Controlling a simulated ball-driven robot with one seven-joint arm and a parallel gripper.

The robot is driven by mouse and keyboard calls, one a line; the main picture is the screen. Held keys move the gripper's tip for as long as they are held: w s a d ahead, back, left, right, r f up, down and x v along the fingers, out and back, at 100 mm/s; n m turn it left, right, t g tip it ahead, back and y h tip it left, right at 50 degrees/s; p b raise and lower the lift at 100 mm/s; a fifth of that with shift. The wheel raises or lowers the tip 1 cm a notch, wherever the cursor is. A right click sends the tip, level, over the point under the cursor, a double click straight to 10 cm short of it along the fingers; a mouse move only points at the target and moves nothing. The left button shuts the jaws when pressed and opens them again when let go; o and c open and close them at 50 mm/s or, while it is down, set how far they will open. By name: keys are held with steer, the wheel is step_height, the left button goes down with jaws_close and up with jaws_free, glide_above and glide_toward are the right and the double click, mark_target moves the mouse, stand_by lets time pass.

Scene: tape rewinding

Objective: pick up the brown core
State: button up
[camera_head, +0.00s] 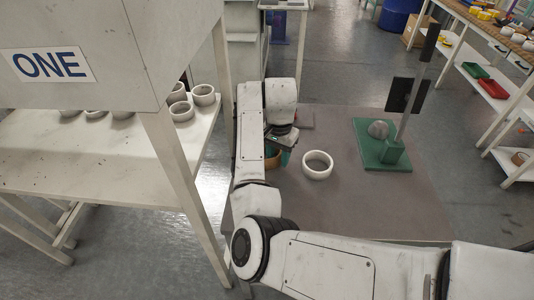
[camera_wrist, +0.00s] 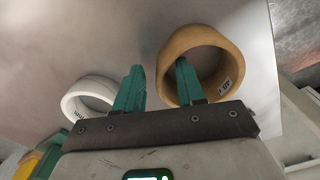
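The brown core (camera_wrist: 213,38) is a tan ring with a small printed label on its inner wall, seen large in the wrist view. In the head view the brown core (camera_head: 272,159) is mostly hidden behind my gripper (camera_head: 285,154). In the wrist view my gripper (camera_wrist: 158,80) has two green fingers spread apart. The right finger shows within the ring's opening and the left finger is outside it, so the near left wall lies between them. A gap shows between the left finger and the wall. I cannot tell whether the right finger touches it.
A white core (camera_head: 317,165) lies on the grey-brown table (camera_head: 330,212); it also shows left of the fingers in the wrist view (camera_wrist: 76,99). A green-based stand (camera_head: 384,155) with an upright post is at the right. Several white rings (camera_head: 204,95) sit on a left shelf.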

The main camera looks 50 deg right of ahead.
steer(key=shift+f, duration=0.85)
steer(key=shift+c, duration=0.2)
jaws_close()
